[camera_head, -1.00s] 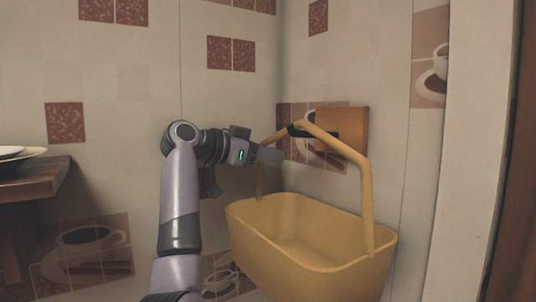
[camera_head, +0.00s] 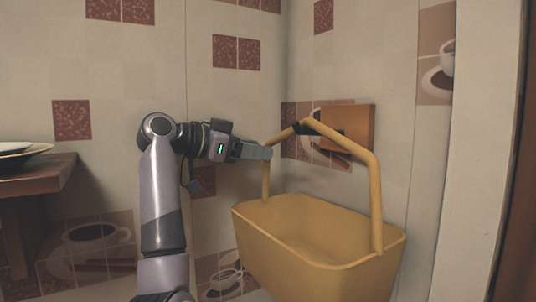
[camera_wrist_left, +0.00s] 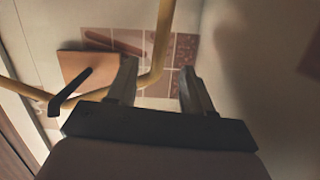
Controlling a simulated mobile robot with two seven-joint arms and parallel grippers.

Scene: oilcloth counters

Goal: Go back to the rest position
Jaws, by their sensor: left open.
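A yellow basket (camera_head: 330,225) with a tall arched handle hangs at the wall. Its handle (camera_head: 370,180) passes over a black hook on a wooden wall plate (camera_head: 350,125). My left gripper (camera_head: 264,152) is open and empty, beside the left part of the handle in the head view. In the left wrist view the two fingers (camera_wrist_left: 160,88) are spread, and the handle (camera_wrist_left: 160,50) runs past close to one finger. I cannot tell whether they touch. The black hook (camera_wrist_left: 70,92) also shows there. My right gripper is out of view.
A wooden counter (camera_head: 40,172) with stacked plates (camera_head: 20,150) stands at the left. A tiled wall (camera_head: 110,90) lies behind my left arm, with a corner behind the basket. A pale upright edge (camera_head: 480,150) borders the right side.

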